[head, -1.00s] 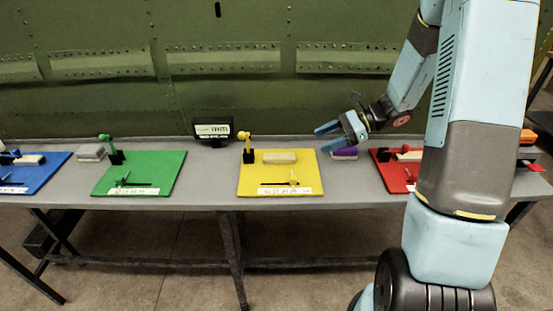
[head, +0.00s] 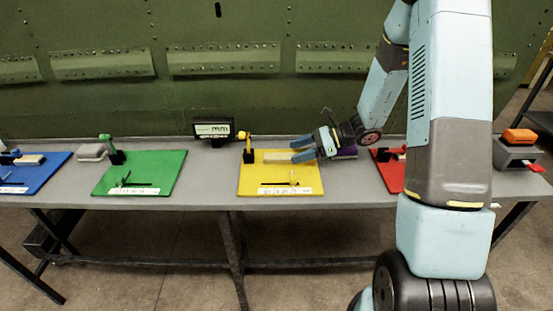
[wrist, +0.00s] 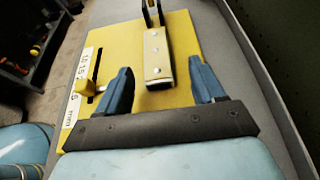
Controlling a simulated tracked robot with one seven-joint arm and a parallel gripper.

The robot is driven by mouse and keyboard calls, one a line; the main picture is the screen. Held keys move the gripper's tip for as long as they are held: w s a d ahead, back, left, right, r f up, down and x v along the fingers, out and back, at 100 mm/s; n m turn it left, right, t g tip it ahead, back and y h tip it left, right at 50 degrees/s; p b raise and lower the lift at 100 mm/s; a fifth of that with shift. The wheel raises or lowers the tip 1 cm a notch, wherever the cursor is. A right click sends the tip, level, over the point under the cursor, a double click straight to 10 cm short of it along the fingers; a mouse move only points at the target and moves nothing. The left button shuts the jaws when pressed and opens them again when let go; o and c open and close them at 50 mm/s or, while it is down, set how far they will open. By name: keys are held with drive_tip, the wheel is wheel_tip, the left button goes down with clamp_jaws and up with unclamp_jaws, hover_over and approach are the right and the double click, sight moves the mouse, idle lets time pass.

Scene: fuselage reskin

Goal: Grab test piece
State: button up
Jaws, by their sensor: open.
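The test piece, a pale beige block (head: 277,157), lies on the yellow board (head: 257,181). In the wrist view the block (wrist: 156,56) sits ahead of and between my open fingers, slightly left of centre, on the yellow board (wrist: 184,35). My gripper (head: 297,151) is open at the block's right end in the head view. In the wrist view my gripper (wrist: 160,80) shows two blue fingers apart, with nothing clearly held between them. I cannot tell whether a finger touches the block.
A yellow post clamp (head: 247,147) stands at the board's back left, with a small display (head: 213,131) behind it. A yellow knob (wrist: 86,87) sits in a slot. Green (head: 140,174), blue (head: 30,176) and red (head: 388,173) boards share the grey bench. A green panelled wall rises behind.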

sight(282, 155)
drive_tip(key=shift+r+x, duration=0.1)
drive_tip(key=shift+x, duration=1.15)
drive_tip(key=shift+r+x, duration=0.15)
drive_tip(key=shift+x, duration=1.15)
drive_tip(key=shift+s+a, duration=0.1)
drive_tip(key=shift+s, duration=0.05)
drive_tip(key=c, duration=1.1)
